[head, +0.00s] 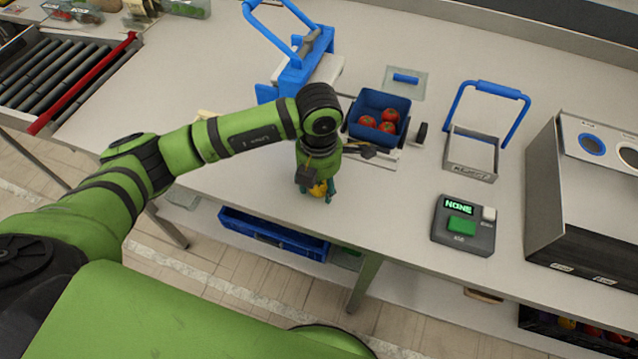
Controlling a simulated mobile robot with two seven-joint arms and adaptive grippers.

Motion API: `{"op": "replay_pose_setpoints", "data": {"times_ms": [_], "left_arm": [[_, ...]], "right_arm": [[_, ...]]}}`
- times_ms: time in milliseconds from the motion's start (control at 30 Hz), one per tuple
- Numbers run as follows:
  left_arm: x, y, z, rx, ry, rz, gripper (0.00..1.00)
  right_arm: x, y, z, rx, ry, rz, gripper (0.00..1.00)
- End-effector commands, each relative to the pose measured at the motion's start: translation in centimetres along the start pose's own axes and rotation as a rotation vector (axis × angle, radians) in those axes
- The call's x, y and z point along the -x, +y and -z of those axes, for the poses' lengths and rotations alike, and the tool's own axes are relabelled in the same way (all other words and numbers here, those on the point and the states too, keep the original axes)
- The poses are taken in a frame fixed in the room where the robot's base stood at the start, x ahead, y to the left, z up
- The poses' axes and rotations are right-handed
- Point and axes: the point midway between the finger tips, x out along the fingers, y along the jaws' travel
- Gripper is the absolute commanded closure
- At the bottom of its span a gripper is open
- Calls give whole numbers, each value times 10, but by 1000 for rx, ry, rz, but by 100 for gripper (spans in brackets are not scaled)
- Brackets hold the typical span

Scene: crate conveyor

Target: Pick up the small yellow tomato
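A small yellow tomato (318,189) shows on the white table near its front edge, partly hidden by my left gripper. My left gripper (317,194) points down over it, with a teal fingertip on each side of the tomato. Whether the fingers touch the tomato or stand slightly apart from it, I cannot tell. My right gripper is not in view.
A blue bin (375,105) with 3 red tomatoes stands just behind my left gripper. A blue-handled press (296,75) is behind my arm. To the right are a grey frame with a blue handle (470,160), a button box (463,226) and a dark cabinet (580,200).

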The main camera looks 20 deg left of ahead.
Motion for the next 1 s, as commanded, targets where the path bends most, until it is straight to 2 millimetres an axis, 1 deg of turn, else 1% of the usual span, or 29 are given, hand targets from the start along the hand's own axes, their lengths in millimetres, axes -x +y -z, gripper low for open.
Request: {"op": "replay_pose_setpoints", "data": {"times_ms": [33, 67, 333, 533, 667, 767, 800, 867, 1000], "left_arm": [[0, 0, 0, 0, 0, 0, 80], [0, 0, 0, 0, 0, 0, 86], [0, 0, 0, 0, 0, 1, 87], [5, 0, -1, 0, -2, 1, 87], [17, 0, -1, 0, -5, -1, 87], [33, 1, -2, -1, -7, -2, 87], [41, 1, -2, -2, -8, -3, 87], [48, -16, -7, -9, -8, 1, 87], [67, -46, -17, -9, -7, 0, 87]], "right_arm": [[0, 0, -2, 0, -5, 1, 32], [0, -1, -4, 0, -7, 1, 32], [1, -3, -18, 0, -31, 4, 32], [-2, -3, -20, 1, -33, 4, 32], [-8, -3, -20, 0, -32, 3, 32], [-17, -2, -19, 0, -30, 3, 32], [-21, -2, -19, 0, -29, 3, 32], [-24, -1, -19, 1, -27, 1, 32], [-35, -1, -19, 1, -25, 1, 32]]}}
